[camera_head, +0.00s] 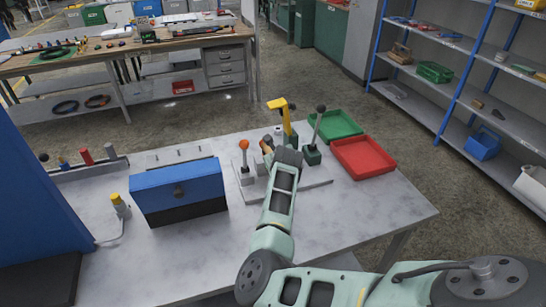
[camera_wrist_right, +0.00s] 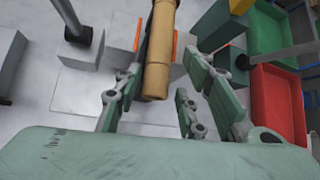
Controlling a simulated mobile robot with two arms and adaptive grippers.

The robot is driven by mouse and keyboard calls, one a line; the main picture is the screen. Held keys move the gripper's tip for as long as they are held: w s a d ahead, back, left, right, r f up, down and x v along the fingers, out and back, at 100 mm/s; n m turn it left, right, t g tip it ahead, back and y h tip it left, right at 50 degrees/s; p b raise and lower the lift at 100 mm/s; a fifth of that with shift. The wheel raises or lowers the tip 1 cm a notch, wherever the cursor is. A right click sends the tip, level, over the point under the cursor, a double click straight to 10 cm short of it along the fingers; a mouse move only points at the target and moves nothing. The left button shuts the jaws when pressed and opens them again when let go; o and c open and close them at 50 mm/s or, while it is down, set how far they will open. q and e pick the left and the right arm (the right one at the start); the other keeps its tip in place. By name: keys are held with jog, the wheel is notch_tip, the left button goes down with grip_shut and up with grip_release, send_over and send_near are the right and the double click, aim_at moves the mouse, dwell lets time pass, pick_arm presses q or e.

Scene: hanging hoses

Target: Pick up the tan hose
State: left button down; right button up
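The tan hose (camera_wrist_right: 160,50) hangs in the right wrist view, running from the top edge down between the spread fingers of my right gripper (camera_wrist_right: 163,75). The fingers look open, with gaps on both sides of the hose; I see no clear contact. In the head view my right gripper (camera_head: 273,150) is over the base plate on the table, and little of the tan hose (camera_head: 266,147) shows beside it. A yellow post (camera_head: 284,113) stands just behind. My left gripper is not in view.
A blue box (camera_head: 180,188) stands left on the grey table (camera_head: 330,215). Levers with an orange knob (camera_head: 244,145) and a dark knob (camera_head: 320,109) flank the gripper. Green (camera_head: 338,124) and red (camera_head: 363,157) trays lie to the right. The table's front right is clear.

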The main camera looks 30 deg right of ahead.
jog(key=shift+s+a+r, duration=0.1)
jog(key=shift+a, duration=0.05)
jog(key=shift+c, duration=0.9)
grip_shut()
jog(key=shift+r, duration=0.1)
jog(key=shift+r, duration=0.1)
